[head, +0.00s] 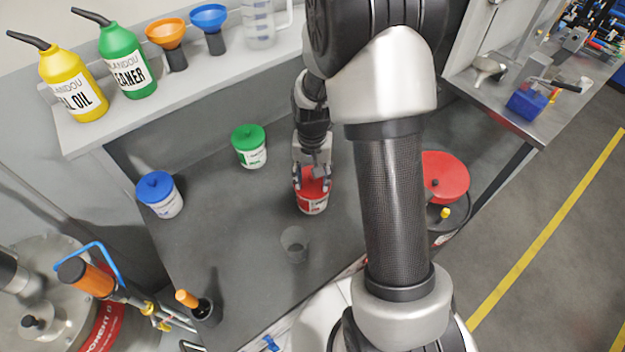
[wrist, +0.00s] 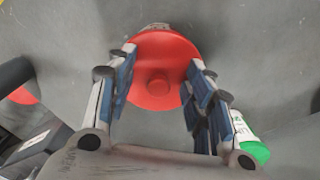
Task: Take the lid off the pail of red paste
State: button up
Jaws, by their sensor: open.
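The pail of red paste (head: 312,203) stands upright on the dark table, a white pail with a red label. Its red lid (head: 318,188) is on top and is partly hidden by my gripper (head: 312,181) in the head view. In the wrist view the lid (wrist: 155,92) shows a round knob (wrist: 158,84) at its centre. My gripper (wrist: 155,85) is open above the lid, with one finger on each side of the knob. I cannot tell whether the fingers touch the lid.
A green-lidded pail (head: 250,148) and a blue-lidded pail (head: 158,194) stand to the left. A clear cup (head: 294,242) is in front. A shelf (head: 205,85) at the back holds bottles and funnels. A large red lid (head: 444,176) shows at right, behind my arm.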

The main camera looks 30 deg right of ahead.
jog(key=shift+s+f, duration=0.15)
jog(key=shift+s, duration=0.05)
jog(key=c, duration=0.6)
jog(key=shift+c, duration=0.9)
jog(key=shift+a+f, duration=0.1)
jog(key=shift+c, duration=0.3)
